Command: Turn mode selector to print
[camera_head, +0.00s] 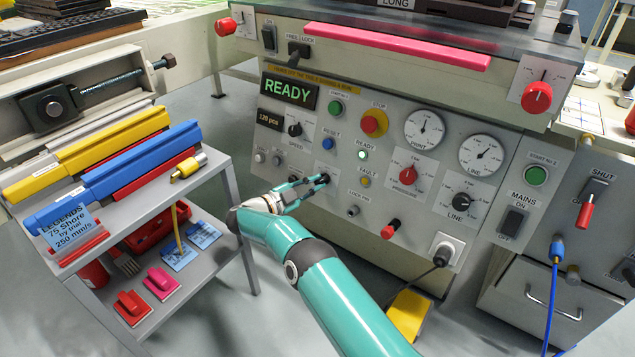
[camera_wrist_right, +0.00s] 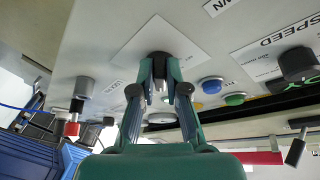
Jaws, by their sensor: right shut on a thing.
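The mode selector is a small dark knob on a white label plate (camera_head: 326,169) in the lower left part of the machine's grey control panel. My right gripper (camera_head: 318,181) reaches it from the lower left and is shut on the knob. In the right wrist view the two fingers (camera_wrist_right: 162,82) close around the dark knob (camera_wrist_right: 160,56), with the white plate (camera_wrist_right: 185,40) behind it. The fingers hide most of the knob, so I cannot tell where its pointer stands. My left gripper is not in view.
A green READY display (camera_head: 288,92) is lit above. A shelf cart (camera_head: 225,165) with coloured bars stands to the left, close to my right arm.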

